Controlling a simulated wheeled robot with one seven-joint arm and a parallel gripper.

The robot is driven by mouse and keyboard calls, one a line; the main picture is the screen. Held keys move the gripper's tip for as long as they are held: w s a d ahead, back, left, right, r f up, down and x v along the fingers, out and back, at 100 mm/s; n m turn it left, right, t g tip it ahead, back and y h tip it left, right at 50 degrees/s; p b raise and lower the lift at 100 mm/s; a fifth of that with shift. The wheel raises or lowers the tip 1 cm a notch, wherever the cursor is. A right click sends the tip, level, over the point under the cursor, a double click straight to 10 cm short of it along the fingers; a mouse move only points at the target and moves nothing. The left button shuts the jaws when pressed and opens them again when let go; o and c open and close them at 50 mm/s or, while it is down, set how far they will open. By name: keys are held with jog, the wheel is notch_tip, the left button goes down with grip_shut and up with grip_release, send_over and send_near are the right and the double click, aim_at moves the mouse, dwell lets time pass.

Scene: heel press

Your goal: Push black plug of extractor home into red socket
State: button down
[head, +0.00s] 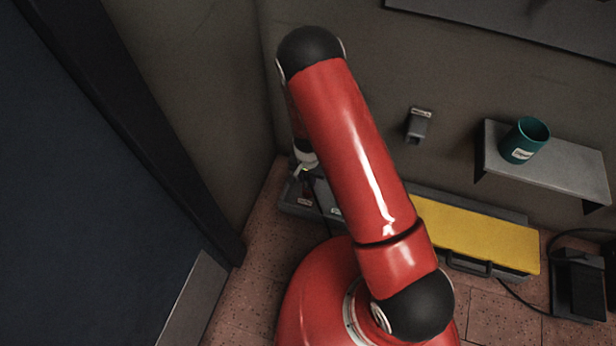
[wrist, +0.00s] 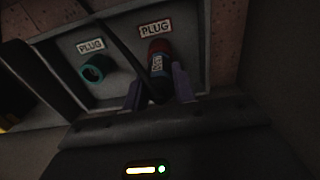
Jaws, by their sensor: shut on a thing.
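In the wrist view my gripper (wrist: 159,88) is shut on the black plug (wrist: 157,72), one finger on each side of it. The plug carries a pale label, and a dark cable runs from it up and to the left. The red socket (wrist: 159,46) is directly beyond the plug, with its red rim showing. The plug's front end lines up with the socket's mouth. I cannot tell how deep it sits. In the head view my gripper (head: 306,172) is small and partly hidden by my arm, above the grey socket box (head: 294,208) by the wall. The plug cannot be made out there.
A teal socket (wrist: 97,69) is left of the red one, each below a PLUG sign. In the head view a yellow panel (head: 480,237) is to the right. A shelf (head: 567,168) holds a teal cup (head: 523,141). A wall corner is close left of my gripper.

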jog(key=shift+f, duration=0.4)
jog(key=c, duration=1.1)
grip_release()
jog(key=shift+o, duration=0.2)
jog(key=shift+w+r+p, duration=0.1)
jog(key=shift+r+p, duration=0.4)
jog(key=shift+r, duration=3.7)
jog(key=s+d+r+n+t+y+p, duration=0.1)
jog(key=d+r, duration=0.1)
jog(key=r, duration=1.2)
jog(key=s+d+r+n+t+y+p, duration=0.1)
jog(key=s+d+r+p, duration=0.15)
jog(key=r, duration=1.15)
jog(key=s+d+r+n+t+h+p, duration=0.1)
jog(key=s+d+r, duration=0.3)
jog(key=s+r, duration=0.4)
jog(key=s+d+r+n+t+h+p, duration=0.1)
jog(key=s+d+r+t, duration=0.1)
jog(key=s+d+r, duration=0.3)
jog(key=s+r, duration=0.3)
jog(key=r, duration=0.1)
jog(key=shift+s+d+r+t, duration=0.15)
jog(key=shift+s+t, duration=0.15)
jog(key=shift+s, duration=0.1)
